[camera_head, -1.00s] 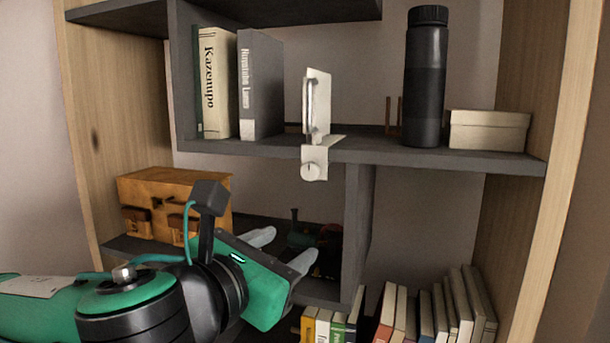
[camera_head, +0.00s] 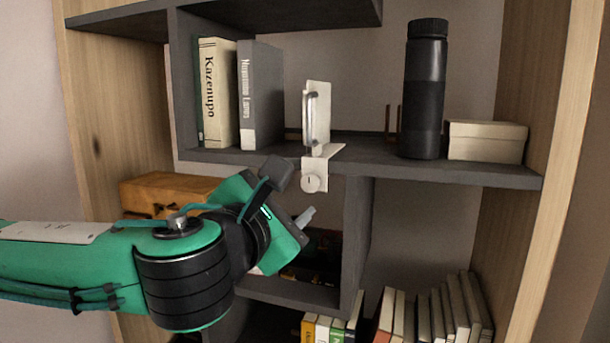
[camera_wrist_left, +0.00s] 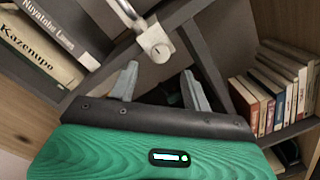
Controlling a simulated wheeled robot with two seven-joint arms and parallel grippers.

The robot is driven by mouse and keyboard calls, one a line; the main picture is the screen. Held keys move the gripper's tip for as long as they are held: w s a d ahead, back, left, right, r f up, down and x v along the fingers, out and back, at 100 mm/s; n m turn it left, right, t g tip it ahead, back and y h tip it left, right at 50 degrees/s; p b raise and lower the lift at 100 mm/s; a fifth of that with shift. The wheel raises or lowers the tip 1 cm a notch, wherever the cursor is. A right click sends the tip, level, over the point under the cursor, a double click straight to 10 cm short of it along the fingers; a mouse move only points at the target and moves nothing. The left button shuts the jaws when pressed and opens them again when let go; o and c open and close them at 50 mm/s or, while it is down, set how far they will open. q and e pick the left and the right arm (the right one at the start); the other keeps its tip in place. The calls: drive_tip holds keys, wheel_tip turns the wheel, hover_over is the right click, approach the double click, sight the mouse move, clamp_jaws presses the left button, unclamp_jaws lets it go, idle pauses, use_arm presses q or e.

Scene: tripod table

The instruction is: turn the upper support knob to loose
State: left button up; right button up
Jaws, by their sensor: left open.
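A white bracket (camera_head: 318,118) with a metal handle stands on the edge of the upper shelf. A round pale knob (camera_head: 313,183) with a slot sits on its lower front, below the shelf edge. My left gripper (camera_head: 303,225) is below the knob and a little to its left, apart from it. In the left wrist view the left gripper (camera_wrist_left: 160,82) is open and empty, and the knob (camera_wrist_left: 160,53) shows just beyond and between its fingertips. In the head view one fingertip shows and the other finger is mostly hidden. My right gripper is not in view.
An upright divider (camera_head: 357,235) runs below the shelf, near my gripper. Several books (camera_head: 440,310) fill the lower right.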

sight(308, 185)
use_arm(q)
drive_tip(key=p+x, duration=0.1)
drive_tip(key=x, duration=0.3)
drive_tip(key=shift+w+d+r+p, duration=0.1)
drive_tip(key=shift+w+d+p, duration=0.05)
drive_tip(key=shift+w+p, duration=0.2)
drive_tip(key=shift+x, duration=0.75)
drive_tip(key=shift+c, duration=0.2)
drive_tip(key=c, duration=1)
